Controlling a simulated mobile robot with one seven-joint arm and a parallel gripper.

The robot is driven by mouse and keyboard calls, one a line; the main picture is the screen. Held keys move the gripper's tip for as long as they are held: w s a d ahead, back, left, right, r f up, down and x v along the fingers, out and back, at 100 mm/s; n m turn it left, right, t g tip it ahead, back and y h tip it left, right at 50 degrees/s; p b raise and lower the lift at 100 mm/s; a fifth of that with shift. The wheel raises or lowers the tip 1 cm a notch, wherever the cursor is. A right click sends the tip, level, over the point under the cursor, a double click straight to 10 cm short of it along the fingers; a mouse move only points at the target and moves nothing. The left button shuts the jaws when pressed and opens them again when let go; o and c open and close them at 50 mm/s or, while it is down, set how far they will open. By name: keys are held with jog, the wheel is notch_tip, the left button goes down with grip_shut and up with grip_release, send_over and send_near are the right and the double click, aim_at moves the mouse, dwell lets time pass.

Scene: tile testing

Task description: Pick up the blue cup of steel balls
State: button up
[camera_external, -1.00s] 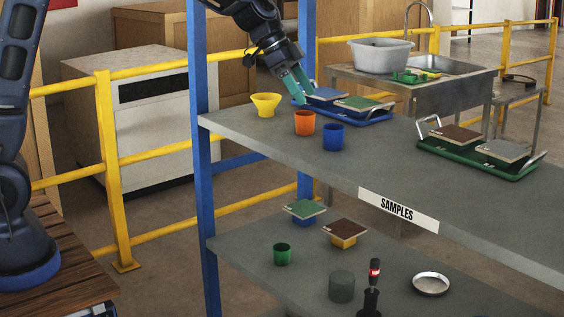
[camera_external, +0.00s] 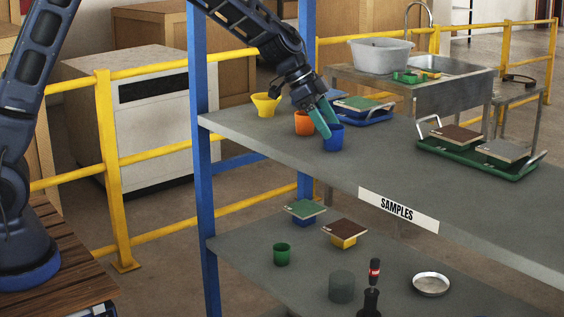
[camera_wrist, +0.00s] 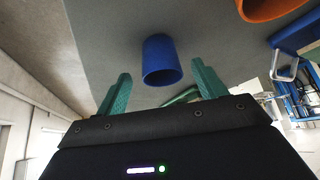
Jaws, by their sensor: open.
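The blue cup (camera_external: 334,140) stands upright on the upper grey shelf, to the right of the orange cup (camera_external: 304,123). My gripper (camera_external: 328,118) is at the blue cup's rim in the external view, with its teal fingers partly covering the cup. In the wrist view the blue cup (camera_wrist: 161,60) lies ahead of my open gripper (camera_wrist: 158,85), roughly between the lines of the two fingers, and nothing is between the fingertips. I cannot see the cup's contents, and I cannot tell whether a finger touches it.
The orange cup is close by and also shows in the wrist view (camera_wrist: 268,8). A blue tray (camera_external: 372,120) with tiles is behind, and a green tray (camera_external: 480,162) is at right. The shelf's front is clear.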

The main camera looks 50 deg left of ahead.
aim_at(341, 146)
jog(key=shift+x, duration=1.55)
jog(key=shift+w, duration=0.1)
jog(key=c, duration=1.1)
jog(key=shift+r, duration=0.1)
